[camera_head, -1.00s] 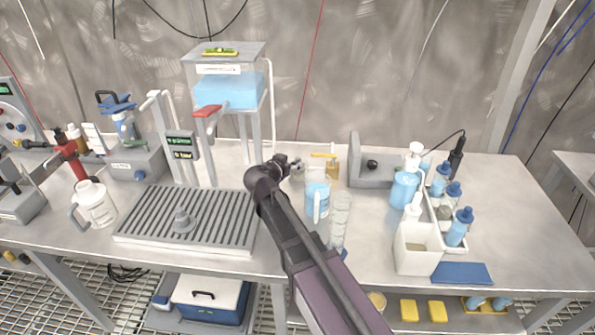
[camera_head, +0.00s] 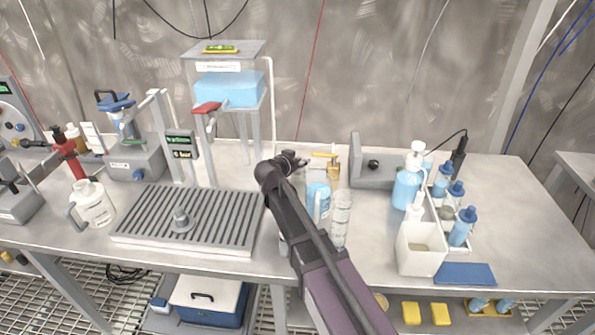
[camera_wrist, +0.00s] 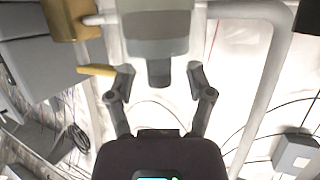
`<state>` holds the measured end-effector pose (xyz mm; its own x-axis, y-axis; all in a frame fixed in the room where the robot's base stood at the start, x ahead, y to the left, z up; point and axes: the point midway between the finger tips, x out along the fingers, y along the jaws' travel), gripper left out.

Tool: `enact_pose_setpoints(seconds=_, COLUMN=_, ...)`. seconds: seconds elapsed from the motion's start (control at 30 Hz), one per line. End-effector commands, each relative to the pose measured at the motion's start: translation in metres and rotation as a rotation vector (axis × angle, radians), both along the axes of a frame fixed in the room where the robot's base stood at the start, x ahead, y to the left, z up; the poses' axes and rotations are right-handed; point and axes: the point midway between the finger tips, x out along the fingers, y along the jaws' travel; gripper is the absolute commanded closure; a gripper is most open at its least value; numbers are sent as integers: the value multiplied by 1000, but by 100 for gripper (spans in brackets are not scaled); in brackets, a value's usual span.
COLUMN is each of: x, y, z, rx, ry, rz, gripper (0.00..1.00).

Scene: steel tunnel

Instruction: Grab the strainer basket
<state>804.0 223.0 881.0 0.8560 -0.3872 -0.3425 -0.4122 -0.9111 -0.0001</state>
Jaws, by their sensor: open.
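In the wrist view, a grey cylindrical body (camera_wrist: 156,33) with a pale band and a narrower lower stub is between and just beyond my finger tips. It may be the strainer or its housing; I cannot tell for sure. My gripper (camera_wrist: 160,75) is open, one finger on each side of the stub, with gaps visible and nothing held. In the head view my gripper (camera_head: 297,160) is at the back middle of the bench, and my arm hides most of what is there. A brass valve (camera_head: 333,168) with a yellow lever is just to its right; the brass body (camera_wrist: 70,18) also shows in the wrist view.
A blue measuring cup (camera_head: 318,203) and a clear cylinder (camera_head: 341,222) stand close right of my arm. A slatted grey tray (camera_head: 150,228) lies to the left. A white bin (camera_head: 420,262) and several blue-capped bottles stand at the right. Pale pipes (camera_wrist: 270,75) run beside my gripper.

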Motion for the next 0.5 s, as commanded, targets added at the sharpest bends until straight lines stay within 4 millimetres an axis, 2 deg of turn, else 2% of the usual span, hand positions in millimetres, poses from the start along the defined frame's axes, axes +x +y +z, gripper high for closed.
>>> enact_pose_setpoints(seconds=0.33, x=0, y=-1, z=0, rx=0, ry=0, rz=-1, gripper=32)
enact_pose_setpoints(seconds=0.37, x=0, y=-1, z=0, rx=0, ry=0, rz=-1, gripper=38)
enact_pose_setpoints(seconds=0.5, x=0, y=-1, z=0, rx=0, ry=0, rz=-1, gripper=79)
